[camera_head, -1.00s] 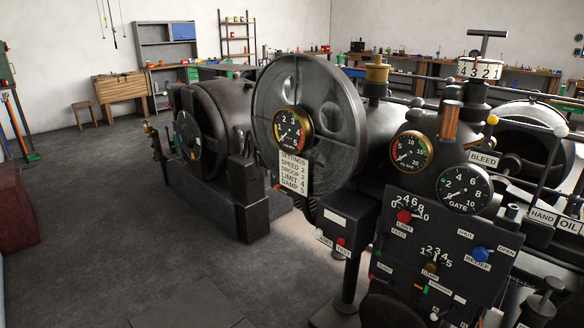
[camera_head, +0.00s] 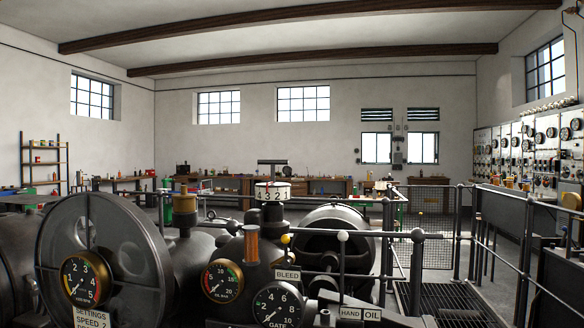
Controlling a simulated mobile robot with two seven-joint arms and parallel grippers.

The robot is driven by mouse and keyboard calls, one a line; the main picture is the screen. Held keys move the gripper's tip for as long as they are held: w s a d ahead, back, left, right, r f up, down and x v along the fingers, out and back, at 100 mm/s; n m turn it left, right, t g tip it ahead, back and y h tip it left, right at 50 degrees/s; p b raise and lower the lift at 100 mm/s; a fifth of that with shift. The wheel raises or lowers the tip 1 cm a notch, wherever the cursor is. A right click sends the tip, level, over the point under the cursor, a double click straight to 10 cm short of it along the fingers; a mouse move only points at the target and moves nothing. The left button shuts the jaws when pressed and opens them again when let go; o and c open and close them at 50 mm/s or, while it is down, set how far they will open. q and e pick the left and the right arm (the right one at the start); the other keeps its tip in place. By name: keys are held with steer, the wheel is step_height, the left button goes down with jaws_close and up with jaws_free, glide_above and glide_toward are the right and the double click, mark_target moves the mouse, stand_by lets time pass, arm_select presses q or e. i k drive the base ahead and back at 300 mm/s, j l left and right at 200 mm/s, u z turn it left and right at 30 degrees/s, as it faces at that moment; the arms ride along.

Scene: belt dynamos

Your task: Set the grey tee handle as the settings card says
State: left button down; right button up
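The grey tee handle (camera_head: 272,162) stands on top of the governor column, above a white numbered collar (camera_head: 272,192). The collar's digits seem to read 4 3 2 1, with the 3 and 2 facing me. The settings card (camera_head: 91,318) hangs below a gauge on the big wheel at lower left. Only its top lines, SETTINGS and SPEED 2, read clearly; the rest is cut off by the bottom edge. Neither of my grippers shows in the view.
Gauges (camera_head: 277,304) and plates marked BLEED, GATE, HAND and OIL crowd the machine around the column. Railings (camera_head: 457,240) and a grated walkway lie further right. Workbenches line the far wall.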

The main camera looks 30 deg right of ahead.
mark_target(273, 163)
steer(key=l+z, duration=0.15)
steer(key=l, duration=0.25)
steer(key=i+l+z, duration=0.1)
steer(key=l, duration=0.3)
steer(key=i+l+z, duration=0.15)
steer(key=l, duration=0.2)
steer(key=i+l+z, duration=0.1)
steer(key=l, duration=0.3)
